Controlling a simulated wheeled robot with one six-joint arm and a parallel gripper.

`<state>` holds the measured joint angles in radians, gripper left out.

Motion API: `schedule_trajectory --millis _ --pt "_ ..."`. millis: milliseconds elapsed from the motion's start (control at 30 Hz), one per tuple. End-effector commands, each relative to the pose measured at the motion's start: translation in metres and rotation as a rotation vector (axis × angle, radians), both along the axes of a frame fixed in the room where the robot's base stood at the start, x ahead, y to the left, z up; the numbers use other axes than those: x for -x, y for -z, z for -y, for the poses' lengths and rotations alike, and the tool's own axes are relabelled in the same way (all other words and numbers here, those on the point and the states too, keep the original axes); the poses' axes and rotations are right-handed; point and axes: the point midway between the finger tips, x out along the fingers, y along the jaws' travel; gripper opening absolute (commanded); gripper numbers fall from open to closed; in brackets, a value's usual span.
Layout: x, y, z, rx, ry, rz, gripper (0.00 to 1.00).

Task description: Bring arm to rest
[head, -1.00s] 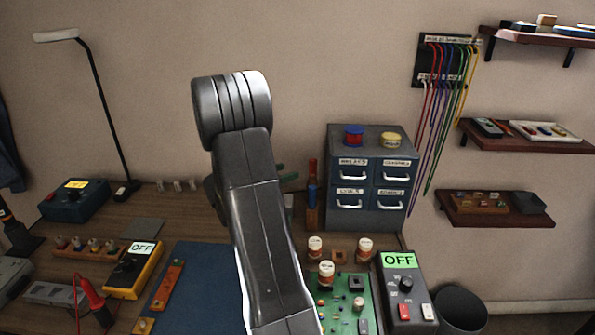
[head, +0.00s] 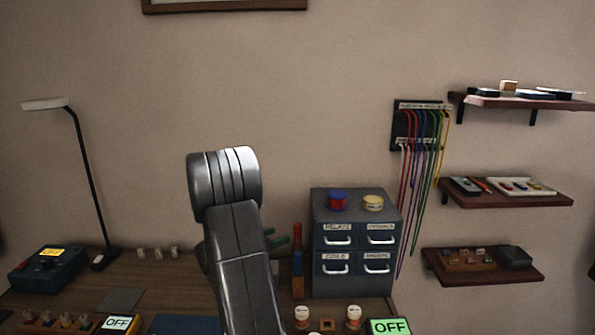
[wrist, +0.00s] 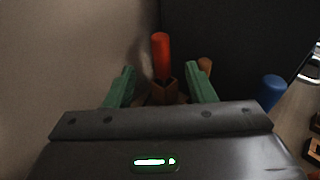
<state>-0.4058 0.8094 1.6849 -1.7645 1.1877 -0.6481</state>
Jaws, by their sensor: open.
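My arm (head: 240,262) stands up from the bottom middle of the head view, over the workbench. My gripper shows in the wrist view (wrist: 161,88) with two green fingers spread apart and nothing held between them. Beyond the fingers is a red-handled tool (wrist: 161,56) standing in a small wooden holder.
A drawer cabinet (head: 355,250) stands right of the tools. A desk lamp (head: 85,180) and a blue box (head: 48,268) are at the left. Shelves (head: 505,192) and hanging wires (head: 420,150) are on the right wall. Two "OFF" meters (head: 390,326) sit along the bottom edge.

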Motion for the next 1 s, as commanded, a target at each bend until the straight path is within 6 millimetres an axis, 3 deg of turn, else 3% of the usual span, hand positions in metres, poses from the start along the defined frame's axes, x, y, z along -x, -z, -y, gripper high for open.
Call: schedule_trajectory --millis 467,633,1000 --pt "-0.063 0.017 0.066 0.000 0.005 -0.001 0.50" --pt "-0.062 0.004 0.064 0.000 0.003 0.000 0.50" --pt "-0.062 0.001 0.064 0.001 0.004 0.002 0.50"
